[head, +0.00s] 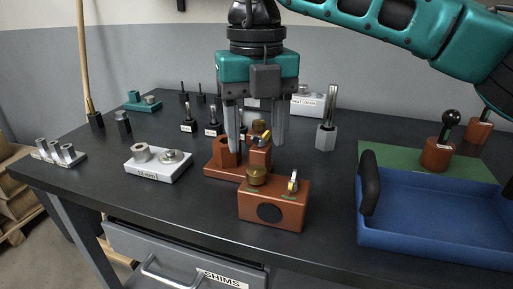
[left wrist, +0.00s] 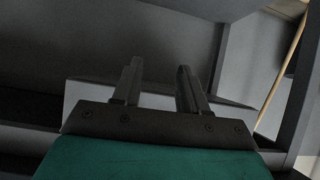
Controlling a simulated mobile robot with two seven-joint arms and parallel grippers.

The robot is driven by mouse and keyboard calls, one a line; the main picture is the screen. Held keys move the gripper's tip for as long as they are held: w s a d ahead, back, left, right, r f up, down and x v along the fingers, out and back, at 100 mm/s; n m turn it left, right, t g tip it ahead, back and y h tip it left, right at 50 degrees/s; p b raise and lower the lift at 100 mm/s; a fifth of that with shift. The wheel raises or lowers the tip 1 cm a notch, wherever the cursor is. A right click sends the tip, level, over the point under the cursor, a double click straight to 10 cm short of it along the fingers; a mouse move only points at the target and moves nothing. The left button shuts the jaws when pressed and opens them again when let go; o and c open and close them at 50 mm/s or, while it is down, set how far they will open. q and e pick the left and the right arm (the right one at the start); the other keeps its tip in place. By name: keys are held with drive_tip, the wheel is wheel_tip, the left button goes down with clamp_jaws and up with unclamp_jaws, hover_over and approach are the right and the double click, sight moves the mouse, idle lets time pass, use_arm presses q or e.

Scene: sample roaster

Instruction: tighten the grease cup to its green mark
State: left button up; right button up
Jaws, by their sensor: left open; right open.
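A brass knurled cup (head: 256,175), which looks like the grease cup, sits upright on top of an orange-brown block (head: 272,213) at the front middle of the table. A small green mark shows on the block near the cup's base. My right gripper (head: 257,146) points down with its fingers apart, above and behind the cup, and seems to hold nothing. Its fingers partly cover an orange-brown fixture behind the block. My left gripper (left wrist: 160,80) shows in the left wrist view, open and empty, facing grey surfaces. I cannot see the left gripper in the head view.
A small silver and yellow fitting (head: 293,183) stands beside the cup on the block. A blue tray (head: 430,245) with a dark handle is at the right. A white block (head: 158,172) with metal parts is at the left. The drawer labelled SHIMS (head: 190,262) is below.

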sight(257, 169)
wheel_tip(257, 169, up, 7)
drive_tip(key=p, duration=0.1)
drive_tip(key=shift+r, duration=0.2)
